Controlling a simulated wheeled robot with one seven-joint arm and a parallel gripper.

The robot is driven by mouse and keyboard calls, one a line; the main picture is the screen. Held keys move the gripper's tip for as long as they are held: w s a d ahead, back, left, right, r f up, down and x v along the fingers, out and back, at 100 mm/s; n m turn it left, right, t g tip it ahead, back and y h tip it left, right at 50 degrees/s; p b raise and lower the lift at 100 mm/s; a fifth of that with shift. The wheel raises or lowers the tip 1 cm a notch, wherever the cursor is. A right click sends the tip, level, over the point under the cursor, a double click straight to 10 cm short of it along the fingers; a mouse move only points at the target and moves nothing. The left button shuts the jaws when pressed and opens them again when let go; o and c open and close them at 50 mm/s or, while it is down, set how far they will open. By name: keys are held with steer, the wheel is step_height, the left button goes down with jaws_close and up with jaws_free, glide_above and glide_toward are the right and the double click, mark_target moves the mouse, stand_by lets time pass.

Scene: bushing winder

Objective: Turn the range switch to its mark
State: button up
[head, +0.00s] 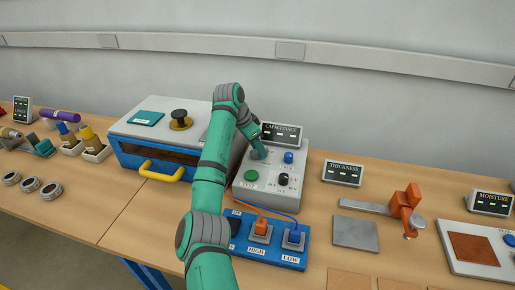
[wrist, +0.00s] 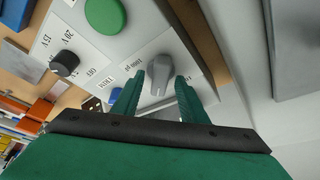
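The capacitance unit (head: 240,196) is a grey box with knobs and buttons on its top. In the wrist view a grey knob with a raised grip (wrist: 158,72), which looks like the range switch, sits on the panel beside small printed labels. My gripper (wrist: 160,84) has its two green fingers apart, one on each side of this knob. I cannot tell whether either finger touches it. In the head view my gripper (head: 259,154) is low over the unit's back left part and hides the knob. The knob's mark is not clear.
On the same panel are a green button (head: 251,175), a black knob (head: 283,179) and a blue knob (head: 288,157). The capacitance display (head: 281,134) stands close behind. A blue socket block (head: 274,254) with plugs and cables lies in front. A thickness gauge (head: 404,208) stands to the right.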

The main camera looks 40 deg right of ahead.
steer(key=v, duration=1)
steer(key=shift+r, duration=0.35)
steer(key=shift+a, duration=0.1)
